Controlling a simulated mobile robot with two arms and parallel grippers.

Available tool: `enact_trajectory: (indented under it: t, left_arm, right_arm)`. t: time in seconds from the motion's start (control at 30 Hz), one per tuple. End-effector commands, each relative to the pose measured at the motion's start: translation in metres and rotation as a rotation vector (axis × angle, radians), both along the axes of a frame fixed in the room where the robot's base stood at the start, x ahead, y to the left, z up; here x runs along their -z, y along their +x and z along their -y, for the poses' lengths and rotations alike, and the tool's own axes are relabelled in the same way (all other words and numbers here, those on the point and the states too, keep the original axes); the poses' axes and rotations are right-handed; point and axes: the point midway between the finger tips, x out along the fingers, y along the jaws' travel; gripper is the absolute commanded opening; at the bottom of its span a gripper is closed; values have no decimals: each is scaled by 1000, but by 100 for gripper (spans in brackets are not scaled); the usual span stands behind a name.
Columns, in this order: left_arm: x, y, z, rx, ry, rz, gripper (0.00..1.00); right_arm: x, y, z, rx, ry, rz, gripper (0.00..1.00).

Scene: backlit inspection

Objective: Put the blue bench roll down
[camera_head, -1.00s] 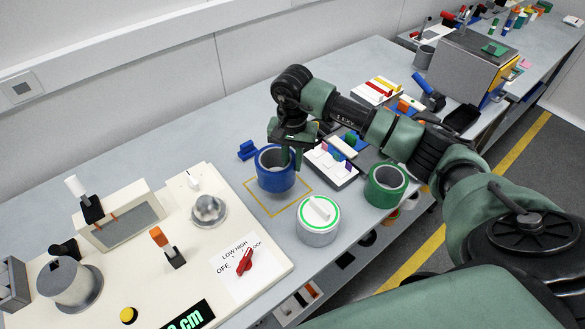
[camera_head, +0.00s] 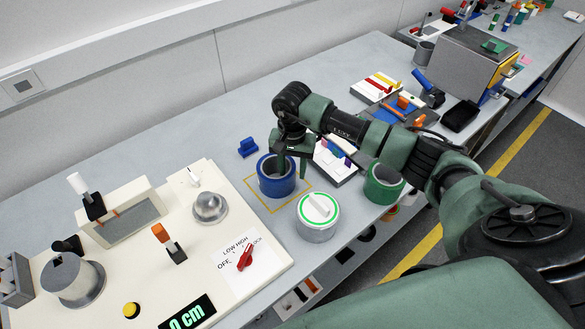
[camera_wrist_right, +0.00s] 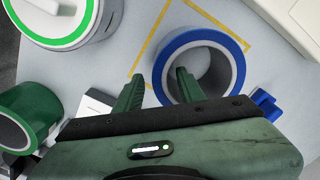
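The blue bench roll (camera_head: 277,184), a thick blue ring with a grey inside, stands upright on the bench in the yellow square outline (camera_head: 255,198). It hides the far part of that outline. My right gripper (camera_head: 292,160) is over its rim. In the right wrist view the gripper (camera_wrist_right: 158,82) is open across the roll's wall (camera_wrist_right: 232,62). One finger is outside the ring and the other is over or in its hole, with gaps visible beside the wall. The fingertips' depth is hard to tell. My left gripper is not in view.
A white canister with a green ring (camera_head: 318,217) stands close in front. A green roll (camera_head: 384,184) is to the right, near the bench edge. A small blue block (camera_head: 248,147) lies behind. A cream control panel (camera_head: 225,215) fills the left.

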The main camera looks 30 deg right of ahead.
Motion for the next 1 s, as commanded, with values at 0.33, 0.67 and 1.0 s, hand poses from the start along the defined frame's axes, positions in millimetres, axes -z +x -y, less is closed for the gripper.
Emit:
enact_trajectory:
  t: [0.33, 0.67, 1.0]
  left_arm:
    - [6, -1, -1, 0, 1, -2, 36]
    - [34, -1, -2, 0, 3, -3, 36]
    - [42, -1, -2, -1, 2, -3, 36]
  right_arm:
    - [-16, 2, 1, -1, 0, 5, 39]
    - [-85, 2, 0, 0, 0, 6, 39]
    - [-122, 0, 0, 0, -1, 1, 39]
